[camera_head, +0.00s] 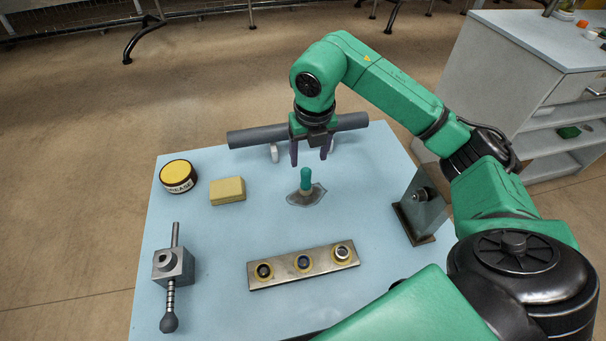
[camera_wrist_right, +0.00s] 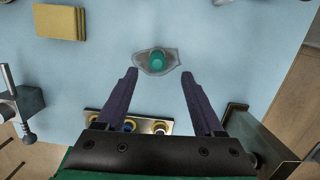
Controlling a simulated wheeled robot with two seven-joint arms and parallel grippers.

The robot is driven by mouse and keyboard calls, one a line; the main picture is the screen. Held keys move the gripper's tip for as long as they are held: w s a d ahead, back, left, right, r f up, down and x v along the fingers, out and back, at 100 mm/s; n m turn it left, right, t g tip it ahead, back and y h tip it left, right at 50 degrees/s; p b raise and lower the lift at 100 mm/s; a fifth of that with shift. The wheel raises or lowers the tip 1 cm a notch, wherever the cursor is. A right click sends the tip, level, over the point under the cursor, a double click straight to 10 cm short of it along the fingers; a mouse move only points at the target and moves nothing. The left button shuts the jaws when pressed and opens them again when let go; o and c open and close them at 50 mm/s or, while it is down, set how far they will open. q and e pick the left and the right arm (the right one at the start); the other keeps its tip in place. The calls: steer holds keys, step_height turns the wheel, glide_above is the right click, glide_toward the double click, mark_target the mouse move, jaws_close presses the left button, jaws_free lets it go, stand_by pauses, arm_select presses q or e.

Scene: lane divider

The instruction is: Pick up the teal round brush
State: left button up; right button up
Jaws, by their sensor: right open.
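The teal round brush (camera_head: 305,179) stands upright near the middle of the light blue table, on a grey irregular patch (camera_head: 318,194). In the right wrist view the brush (camera_wrist_right: 157,61) shows from above as a teal round, ahead of and between the fingertips. My right gripper (camera_head: 311,160) is open and empty, pointing down above and slightly behind the brush. Its two dark purple fingers also show in the right wrist view (camera_wrist_right: 160,73), apart from the brush. My left gripper is in neither view.
A dark grey pipe (camera_head: 258,137) lies behind the gripper. A yellow sponge (camera_head: 228,191) and a grease tin (camera_head: 178,175) stand left. A metal plate with three round fittings (camera_head: 285,270) lies in front; a metal valve (camera_head: 172,266) is front left, an upright panel (camera_head: 424,205) right.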

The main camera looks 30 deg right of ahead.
mark_target(305, 177)
steer(key=f, duration=0.3)
steer(key=shift+w+d+f, duration=0.1)
steer(key=shift+w+f, duration=0.25)
steer(key=f, duration=0.1)
steer(key=f+p, duration=0.1)
steer(key=f, duration=0.1)
steer(key=f+p, duration=0.1)
steer(key=f, duration=0.1)
steer(key=shift+w+a+f, duration=0.15)
steer(key=shift+w+a, duration=0.05)
steer(key=shift+w, duration=0.05)
steer(key=shift+w+f, duration=0.1)
steer(key=shift+f, duration=0.2)
steer(key=c, duration=1.1)
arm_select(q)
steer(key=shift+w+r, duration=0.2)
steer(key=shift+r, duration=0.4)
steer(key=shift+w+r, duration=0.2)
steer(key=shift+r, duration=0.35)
arm_select(e)
jaws_close()
